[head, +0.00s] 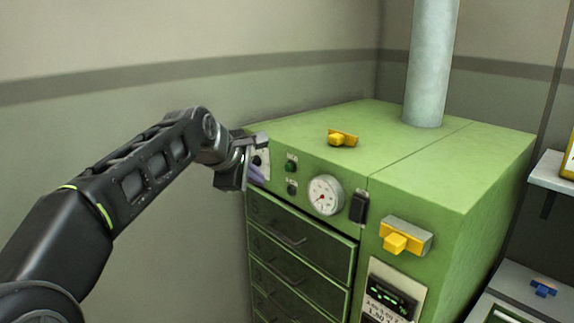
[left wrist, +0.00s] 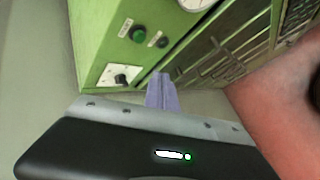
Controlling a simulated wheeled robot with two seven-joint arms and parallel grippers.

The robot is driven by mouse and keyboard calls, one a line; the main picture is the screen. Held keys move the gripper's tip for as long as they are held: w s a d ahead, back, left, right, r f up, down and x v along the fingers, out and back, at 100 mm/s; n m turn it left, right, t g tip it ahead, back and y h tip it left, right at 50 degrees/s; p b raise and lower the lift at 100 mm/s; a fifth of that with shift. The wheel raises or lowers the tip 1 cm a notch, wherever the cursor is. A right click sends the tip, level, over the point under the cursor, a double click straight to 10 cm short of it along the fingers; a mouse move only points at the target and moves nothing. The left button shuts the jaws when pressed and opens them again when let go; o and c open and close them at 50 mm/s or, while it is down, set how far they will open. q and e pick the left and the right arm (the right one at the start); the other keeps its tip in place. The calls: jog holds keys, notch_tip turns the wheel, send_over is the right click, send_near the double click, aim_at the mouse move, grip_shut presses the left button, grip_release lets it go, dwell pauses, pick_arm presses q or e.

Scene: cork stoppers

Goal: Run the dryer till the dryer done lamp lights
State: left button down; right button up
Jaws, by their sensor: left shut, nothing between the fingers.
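The green dryer cabinet (head: 440,180) stands in the corner. A black knob (left wrist: 121,78) on a white plate shows in the left wrist view, beside the upper fitting (left wrist: 139,34). A round white gauge (head: 325,195) is to their right. My left gripper (head: 256,176) is shut and empty in front of the panel's left end, partly hiding the knob plate. Its pale purple fingers (left wrist: 162,92) appear apart from the knob.
A black switch (head: 358,207) and a yellow handle (head: 398,238) sit right of the gauge. Drawers (head: 300,240) lie below. A yellow piece (head: 342,138) and a grey pipe (head: 431,65) are on top. A shelf (head: 552,172) is at right. Wall space left of the cabinet is clear.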

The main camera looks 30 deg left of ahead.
aim_at(289, 168)
pick_arm(q)
jog(key=shift+w+d+p, duration=0.25)
jog(key=shift+w+p, duration=0.15)
jog(key=shift+w, duration=0.45)
jog(key=shift+w+d+p, duration=0.25)
jog(key=shift+w+p, duration=0.1)
jog(key=shift+w, duration=0.45)
jog(key=shift+w+d+p, duration=0.25)
jog(key=shift+w+p, duration=0.15)
jog(key=shift+w, duration=0.45)
jog(key=shift+w, duration=0.1)
jog(key=shift+w+d, duration=0.1)
jog(key=shift+w, duration=0.25)
jog(key=shift+w+d+p, duration=0.15)
jog(key=shift+w+p, duration=0.25)
jog(key=shift+p, duration=0.15)
dwell(0.5)
jog(key=shift+s, duration=0.15)
jog(key=shift+s+a+b, duration=0.25)
jog(key=shift+s+b, duration=0.25)
jog(key=shift+s, duration=0.2)
